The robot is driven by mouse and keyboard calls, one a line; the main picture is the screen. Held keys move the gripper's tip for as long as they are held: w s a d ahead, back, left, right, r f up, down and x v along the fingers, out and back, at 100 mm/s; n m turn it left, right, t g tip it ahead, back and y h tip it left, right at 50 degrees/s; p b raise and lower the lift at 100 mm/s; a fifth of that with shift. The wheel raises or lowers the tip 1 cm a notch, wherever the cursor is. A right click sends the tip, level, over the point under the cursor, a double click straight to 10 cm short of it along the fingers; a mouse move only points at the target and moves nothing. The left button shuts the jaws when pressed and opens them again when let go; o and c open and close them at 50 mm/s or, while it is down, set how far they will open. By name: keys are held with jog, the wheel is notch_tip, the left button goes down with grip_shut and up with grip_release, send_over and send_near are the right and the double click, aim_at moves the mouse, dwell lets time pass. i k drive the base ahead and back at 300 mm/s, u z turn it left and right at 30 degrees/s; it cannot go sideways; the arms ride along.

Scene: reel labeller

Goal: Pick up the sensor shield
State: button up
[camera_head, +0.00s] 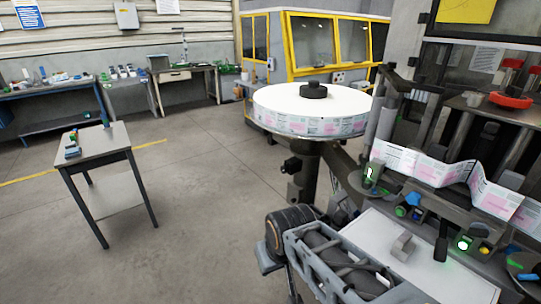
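A small grey block (402,247) sits on a pale flat plate (432,270) at the lower right, in front of the labelling machine. It may be the sensor shield, but I cannot tell for sure from this view. What look like my own arm links show at the bottom centre, left of the plate. I cannot make out my gripper or its fingers in this view.
A large white label reel (270,104) stands on a dark post at centre. A printed label strip (455,172) runs across the machine at right. A small table (103,143) with small items stands at left, workbenches behind. The floor between is clear.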

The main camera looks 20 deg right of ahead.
aim_at(403, 247)
jog(key=z, duration=4.4)
jog(key=k, duration=1.25)
jog(key=u, duration=1.6)
jog(key=i, duration=0.5)
jog(key=u, duration=0.05)
